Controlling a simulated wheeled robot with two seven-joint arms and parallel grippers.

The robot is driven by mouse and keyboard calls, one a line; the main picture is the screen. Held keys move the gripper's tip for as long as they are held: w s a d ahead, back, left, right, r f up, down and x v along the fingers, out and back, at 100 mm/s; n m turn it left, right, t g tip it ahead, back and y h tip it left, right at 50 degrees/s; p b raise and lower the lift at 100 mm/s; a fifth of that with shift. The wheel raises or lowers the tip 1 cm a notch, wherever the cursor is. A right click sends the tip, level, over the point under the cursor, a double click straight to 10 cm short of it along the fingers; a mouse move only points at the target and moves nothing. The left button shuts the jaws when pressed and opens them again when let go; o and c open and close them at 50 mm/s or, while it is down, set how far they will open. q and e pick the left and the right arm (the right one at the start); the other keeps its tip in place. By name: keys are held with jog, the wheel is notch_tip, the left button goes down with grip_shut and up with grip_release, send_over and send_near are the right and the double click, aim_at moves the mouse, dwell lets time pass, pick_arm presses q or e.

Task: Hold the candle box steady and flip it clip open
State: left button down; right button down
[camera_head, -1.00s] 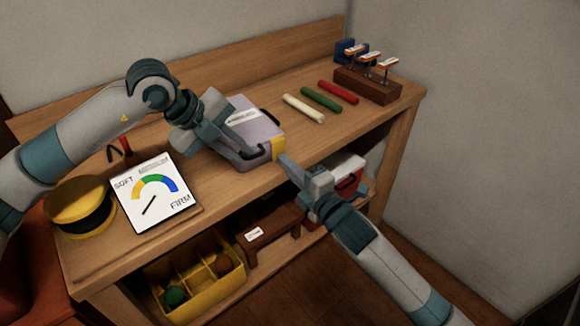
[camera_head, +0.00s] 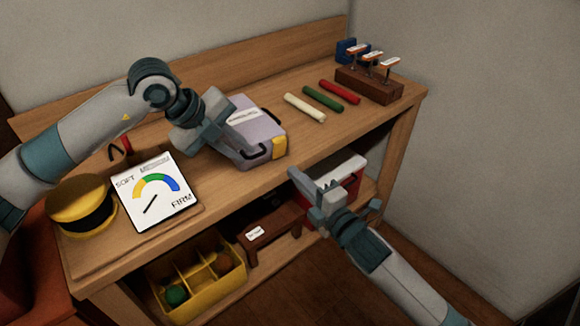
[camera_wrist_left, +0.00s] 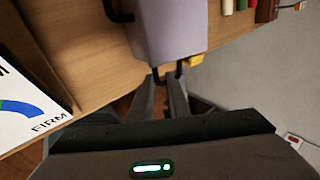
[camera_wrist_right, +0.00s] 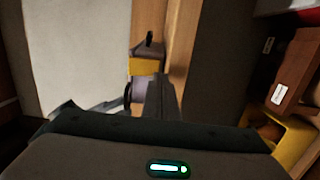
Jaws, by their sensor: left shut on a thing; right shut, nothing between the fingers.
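The candle box (camera_head: 257,122) is a lavender-grey box with a pale label, black handles and a yellow clip (camera_head: 280,147) on its right end. It stands on the shelf top. My left gripper (camera_head: 244,158) is shut on the black front handle (camera_wrist_left: 179,69), with the box beyond its fingers in the left wrist view. My right gripper (camera_head: 294,172) is shut and empty, in front of and apart from the clip end. The clip also shows in the right wrist view (camera_wrist_right: 144,66); I cannot tell whether it is open.
A dial sign (camera_head: 157,192) and a yellow-black round container (camera_head: 82,207) stand left of the box. White, green and red candles (camera_head: 322,98) lie to its right, before a wooden stamp rack (camera_head: 370,86). A yellow divided bin (camera_head: 197,283) and a red-white box (camera_head: 345,178) are below.

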pick_arm(q)
jog(key=shift+s, duration=0.1)
pick_arm(e)
jog(key=f+v, duration=0.2)
jog(key=v, duration=0.7)
jog(key=shift+s, duration=0.1)
pick_arm(q)
jog(key=c, duration=1.6)
grip_release()
jog(key=shift+d, duration=0.1)
pick_arm(e)
jog(key=shift+d, duration=0.1)
pick_arm(q)
jog(key=v, duration=1.2)
jog(key=shift+d+f, duration=0.1)
pick_arm(e)
jog(key=shift+s+f, duration=0.1)
